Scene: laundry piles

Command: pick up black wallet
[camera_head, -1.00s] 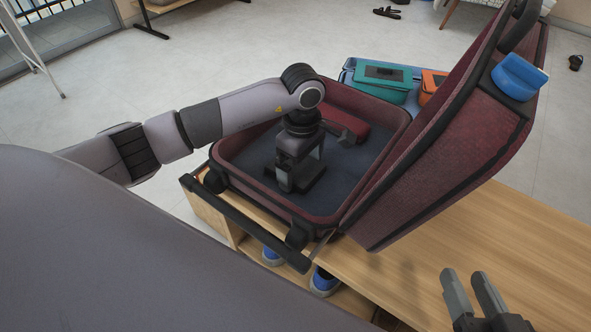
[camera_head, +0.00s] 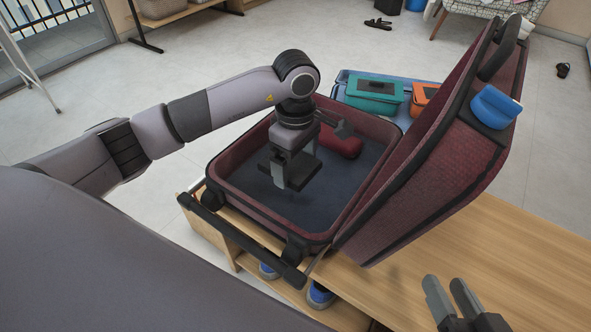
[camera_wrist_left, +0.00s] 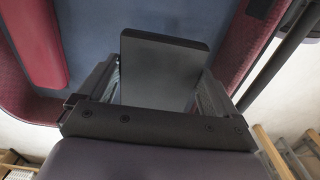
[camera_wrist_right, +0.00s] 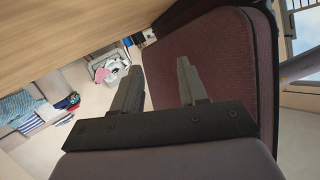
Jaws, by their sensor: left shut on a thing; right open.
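The black wallet (camera_wrist_left: 160,70) is a dark flat rectangle between the fingers of my left gripper (camera_wrist_left: 158,85) in the left wrist view. In the head view my left gripper (camera_head: 292,180) is shut on the wallet and holds it above the dark floor of the open maroon suitcase (camera_head: 325,238). The fingers hide part of the wallet. My right gripper (camera_head: 452,300) is open and empty over the wooden bench at the lower right. Its two spread fingers also show in the right wrist view (camera_wrist_right: 157,85).
A red rolled item (camera_head: 342,142) lies inside the suitcase near its far side. The raised lid (camera_head: 420,180) stands to the right with a blue object (camera_head: 495,107) on it. Teal (camera_head: 375,94) and orange (camera_head: 424,95) cases sit beyond. The wooden bench (camera_head: 500,235) has free room.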

